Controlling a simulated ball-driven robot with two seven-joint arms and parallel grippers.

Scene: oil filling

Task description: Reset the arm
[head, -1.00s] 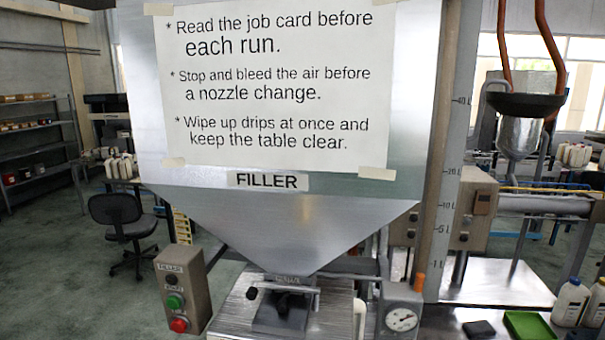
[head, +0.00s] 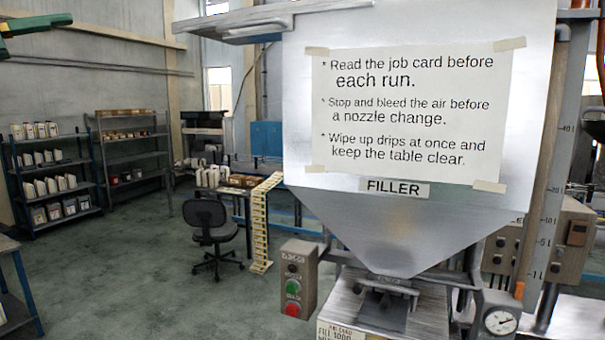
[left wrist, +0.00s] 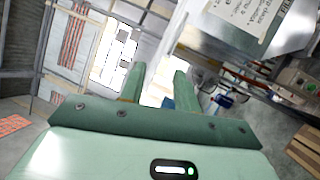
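My left gripper (left wrist: 158,72) shows in the left wrist view with its two green fingers apart and nothing between them. It is raised and clear of any surface. In the head view a green piece of it (head: 35,23) shows at the top left corner, well left of the filler. The filler (head: 410,215) is a grey metal hopper with a paper notice (head: 410,118) taped on its front.
A control box (head: 297,278) with green and red buttons stands left of the hopper's outlet, and a round gauge (head: 501,321) is to the right. An office chair (head: 213,232) and shelves (head: 55,178) are farther left. Open floor lies at the left.

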